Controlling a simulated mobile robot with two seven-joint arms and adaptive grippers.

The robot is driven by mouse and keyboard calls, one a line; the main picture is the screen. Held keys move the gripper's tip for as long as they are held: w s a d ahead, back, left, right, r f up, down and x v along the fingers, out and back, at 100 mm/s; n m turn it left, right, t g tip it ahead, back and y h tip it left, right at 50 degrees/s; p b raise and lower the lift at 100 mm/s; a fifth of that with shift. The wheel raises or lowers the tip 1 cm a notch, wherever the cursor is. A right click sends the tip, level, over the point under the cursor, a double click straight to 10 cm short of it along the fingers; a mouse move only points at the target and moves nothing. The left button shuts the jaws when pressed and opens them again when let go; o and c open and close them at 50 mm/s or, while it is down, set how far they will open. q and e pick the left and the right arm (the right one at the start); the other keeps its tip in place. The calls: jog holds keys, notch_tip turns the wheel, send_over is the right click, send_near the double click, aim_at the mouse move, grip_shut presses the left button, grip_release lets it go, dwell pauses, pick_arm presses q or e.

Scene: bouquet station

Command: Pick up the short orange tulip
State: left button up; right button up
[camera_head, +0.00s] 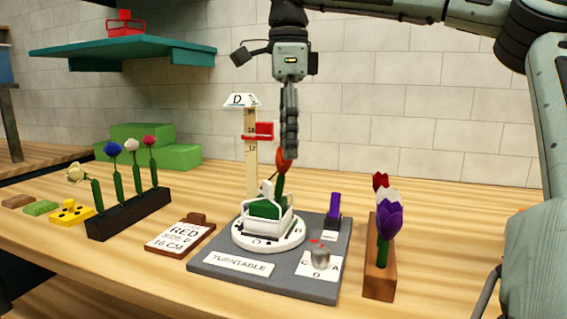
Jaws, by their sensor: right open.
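The orange tulip (281,163) stands upright on a short green stem, rising out of the white basket (271,220) on the round white turntable (262,243). My right gripper (289,153) points straight down over it. Its fingers are seen edge-on, open, with the tips overlapping the upper part of the blossom in the picture. I cannot tell whether they touch the petals. The lower end of the tulip's stem is hidden by the basket. My left gripper is not in view.
A ruler post (251,165) with a red slider (264,131) stands close behind the basket. A wooden block (379,283) with red, white and purple tulips is at right. A dark block (128,216) with several flowers and an order card (180,238) are at left.

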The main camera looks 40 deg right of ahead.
aim_at(284, 176)
jog(key=f, duration=0.5)
jog(key=shift+w+a+f, duration=0.2)
jog(key=shift+w+f, duration=0.05)
jog(key=shift+w, duration=0.05)
jog(key=c, duration=0.9)
